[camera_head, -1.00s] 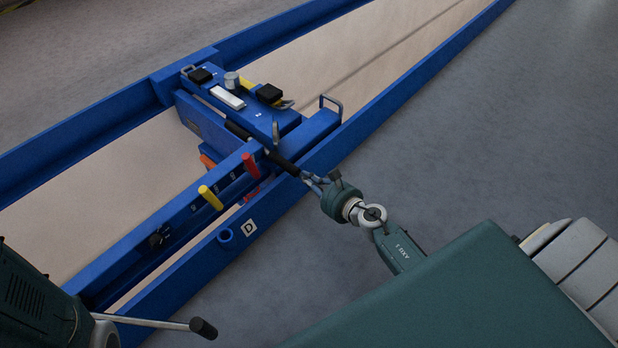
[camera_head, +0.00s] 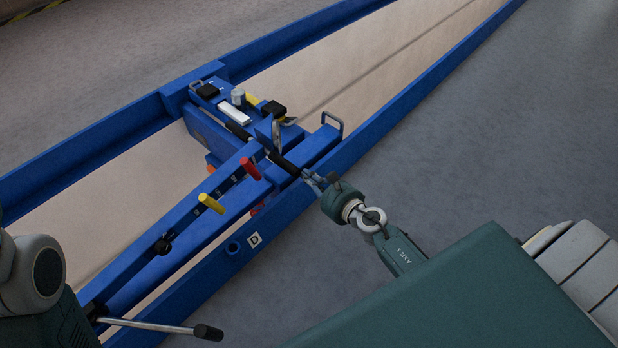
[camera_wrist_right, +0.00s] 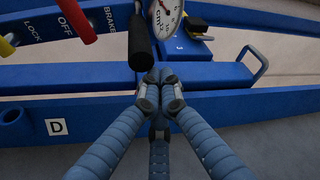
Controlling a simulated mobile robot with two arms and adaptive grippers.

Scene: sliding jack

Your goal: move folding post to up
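The blue sliding jack (camera_head: 316,150) spans a long blue frame. I cannot tell for certain which part is the folding post. A black cylindrical grip (camera_head: 283,163) points toward my right gripper (camera_head: 314,179). In the right wrist view the grip (camera_wrist_right: 140,45) hangs just beyond and left of the fingertips (camera_wrist_right: 159,82). These fingers are drawn together with no object between them. I cannot tell whether they touch the grip. A round gauge (camera_wrist_right: 166,15) is behind. Red (camera_head: 250,166) and yellow (camera_head: 211,204) handles stand on the slanted beam. My left gripper is not in view.
Blue frame rails (camera_head: 420,95) run beside the jack over a pale pit. A silver rod with a black knob (camera_head: 208,332) lies at the lower left. Grey floor to the right is clear.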

